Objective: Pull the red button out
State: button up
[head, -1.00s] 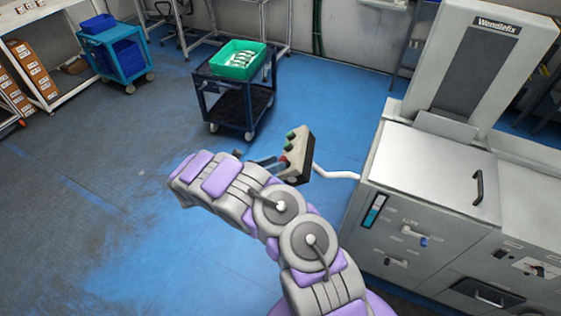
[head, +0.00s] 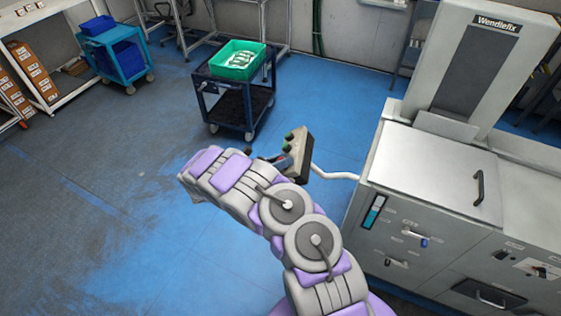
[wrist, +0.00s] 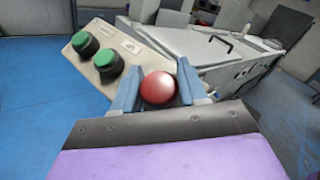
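The red button (wrist: 159,89) is a round knob on a beige control box (head: 298,157), below two green buttons in the wrist view. My gripper (wrist: 160,78) has its two blue fingers on either side of the red button, very close to its sides. The fingers are spread about as wide as the button; firm contact cannot be made out. In the head view my gripper (head: 283,161) reaches the near face of the box and hides the red button. The two green buttons (wrist: 96,53) are clear of the fingers.
A white arm (head: 334,174) joins the box to a large grey machine (head: 432,165) at the right. A dark cart (head: 222,92) with a green bin (head: 238,60) stands behind the box. A blue cart (head: 118,55) stands farther left. The blue floor at left is open.

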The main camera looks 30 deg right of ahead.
jog(key=shift+w+a+f, duration=0.1)
jog(key=shift+a, duration=0.35)
jog(key=c, duration=0.3)
jog(key=shift+a, duration=0.1)
grip_shut()
jog(key=shift+w+a+r, duration=0.1)
jog(key=shift+w+r, duration=0.1)
jog(key=shift+r, duration=0.2)
jog(key=shift+w+a, duration=0.1)
jog(key=shift+a, duration=0.15)
jog(key=o, duration=0.6)
grip_release()
jog(key=shift+c, duration=0.2)
jog(key=shift+o, duration=1.4)
jog(key=shift+a+r, duration=0.1)
jog(key=shift+a, duration=0.2)
jog(key=shift+d, duration=0.1)
